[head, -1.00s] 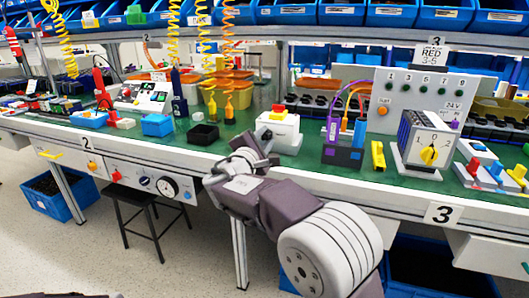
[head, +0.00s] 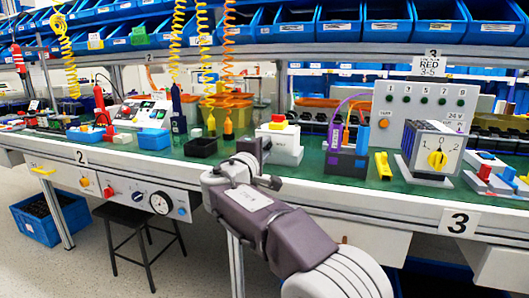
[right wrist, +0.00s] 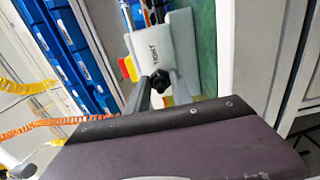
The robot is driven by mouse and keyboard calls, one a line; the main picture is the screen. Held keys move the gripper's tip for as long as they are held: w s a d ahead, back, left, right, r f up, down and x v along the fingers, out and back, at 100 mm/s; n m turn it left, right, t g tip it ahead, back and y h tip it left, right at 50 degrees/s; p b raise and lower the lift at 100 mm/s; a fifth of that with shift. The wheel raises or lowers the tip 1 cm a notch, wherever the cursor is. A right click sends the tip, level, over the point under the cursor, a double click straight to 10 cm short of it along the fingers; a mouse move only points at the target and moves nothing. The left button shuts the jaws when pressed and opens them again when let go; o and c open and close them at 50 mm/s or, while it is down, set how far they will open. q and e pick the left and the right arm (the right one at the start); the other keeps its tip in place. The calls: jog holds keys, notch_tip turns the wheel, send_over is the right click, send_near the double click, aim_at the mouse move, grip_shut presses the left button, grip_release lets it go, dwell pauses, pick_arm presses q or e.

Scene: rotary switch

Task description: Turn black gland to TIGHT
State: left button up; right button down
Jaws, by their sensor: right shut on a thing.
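The black gland (right wrist: 160,82) is a small dark lobed knob on the side of a white box (right wrist: 152,50), which carries a TIGHT label in the right wrist view. In the head view the same white box (head: 287,150), with a red button on a yellow top, stands on the bench. My right gripper (head: 268,160) is at the box's near left side and hides the gland there. In the right wrist view its two grey fingers (right wrist: 162,92) are on either side of the gland, shut on it. I cannot tell the gland's turn angle. My left gripper is not in view.
A black open tray (head: 200,147) lies left of the box. Green bench surface (head: 312,160) is clear right beside the box.

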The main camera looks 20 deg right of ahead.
dwell(0.4)
jog(key=c, duration=1.1)
grip_release()
jog(key=shift+s, duration=0.1)
jog(key=p+v, duration=0.2)
jog(key=v, duration=0.6)
jog(key=shift+s+a, duration=0.3)
